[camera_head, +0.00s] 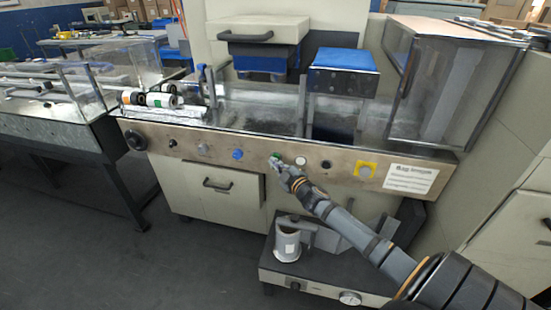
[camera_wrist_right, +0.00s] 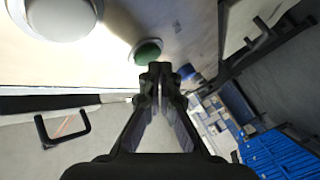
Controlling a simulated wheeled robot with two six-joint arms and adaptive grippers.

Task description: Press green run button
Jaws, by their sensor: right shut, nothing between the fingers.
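The green run button (camera_head: 276,156) is on the front panel of the wrapper machine, just left of a white button. My right gripper (camera_head: 280,166) is at the panel, right at the green button, and partly covers it in the head view. In the right wrist view the green button (camera_wrist_right: 148,52) lies just beyond the closed fingertips (camera_wrist_right: 158,70). The fingers are shut with nothing between them. I cannot tell whether the tips touch the button. My left gripper is in neither view.
The panel (camera_head: 340,182) also carries a white button (camera_head: 301,161), a blue knob (camera_head: 237,154), a dark button (camera_head: 326,164) and a yellow-framed control (camera_head: 365,170). Below the panel are a drawer handle (camera_head: 217,185) and a low unit with a grey canister (camera_head: 287,242). Dark floor is free at left.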

